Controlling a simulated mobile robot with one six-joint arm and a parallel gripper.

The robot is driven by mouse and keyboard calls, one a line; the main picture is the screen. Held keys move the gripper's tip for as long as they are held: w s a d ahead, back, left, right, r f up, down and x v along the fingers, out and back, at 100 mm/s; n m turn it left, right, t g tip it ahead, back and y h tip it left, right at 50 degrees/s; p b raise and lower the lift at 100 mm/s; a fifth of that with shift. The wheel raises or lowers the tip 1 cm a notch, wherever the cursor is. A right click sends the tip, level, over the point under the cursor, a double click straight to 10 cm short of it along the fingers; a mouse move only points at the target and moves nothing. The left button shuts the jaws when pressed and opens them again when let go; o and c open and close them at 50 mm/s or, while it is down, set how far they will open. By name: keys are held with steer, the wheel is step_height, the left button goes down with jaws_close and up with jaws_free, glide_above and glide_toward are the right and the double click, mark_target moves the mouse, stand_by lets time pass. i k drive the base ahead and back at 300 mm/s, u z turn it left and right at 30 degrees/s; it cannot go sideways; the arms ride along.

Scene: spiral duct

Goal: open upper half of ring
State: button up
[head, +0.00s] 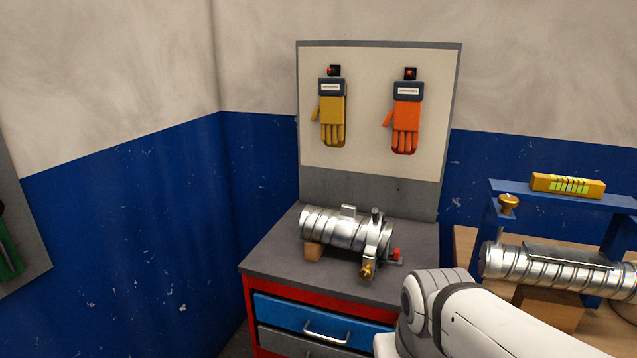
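A short silver spiral duct (328,228) lies on the grey top of a cabinet. A metal ring (384,236) stands around its right end. A dark upright pin shows at the ring's top, a brass knob (367,271) at its lower front and a red part (396,253) at its right. The ring's upper half appears to lie over the duct, but the joint between the halves is too small to make out. My white arm reaches in at the lower right; my gripper is not visible.
A wooden block (313,252) supports the duct's left end. The cabinet's grey top (275,252) is clear at left. Behind stands a board (368,100) with yellow and orange gloves. At right, a longer duct (555,270) lies under a blue frame (560,195) carrying a yellow level (567,185).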

mark_target(373, 229)
steer(key=z, duration=1.75)
steer(key=k, duration=1.1)
steer(key=u, duration=1.5)
steer(key=i, duration=1)
